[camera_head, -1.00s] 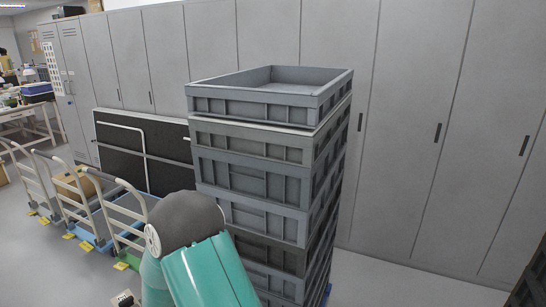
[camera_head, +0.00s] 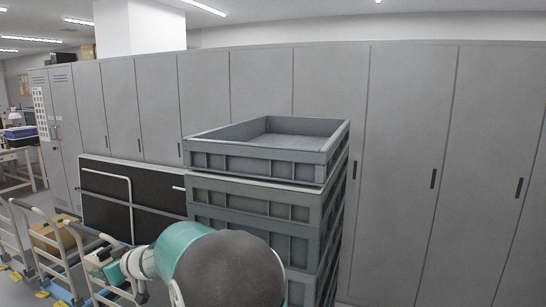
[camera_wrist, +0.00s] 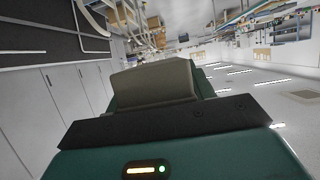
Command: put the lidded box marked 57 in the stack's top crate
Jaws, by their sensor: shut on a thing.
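The top crate (camera_head: 255,167) of the grey stack is open and stands in the middle of the head view; the part of its inside that shows is empty. In the wrist view my gripper (camera_wrist: 165,120) has a dark bar across it, and a plain grey-beige block, seemingly the lidded box (camera_wrist: 155,86), is held beyond the bar. No 57 shows on its visible faces. The fingertips are hidden. In the head view my arm stretches to the lower left, apart from the crate, and the box cannot be made out there.
Lower crates (camera_head: 255,200) carry the top one. Tall grey lockers (camera_head: 410,150) stand close behind. A black panel (camera_head: 105,200) and hand trolleys (camera_head: 50,250) are to the left. The air above the top crate is clear.

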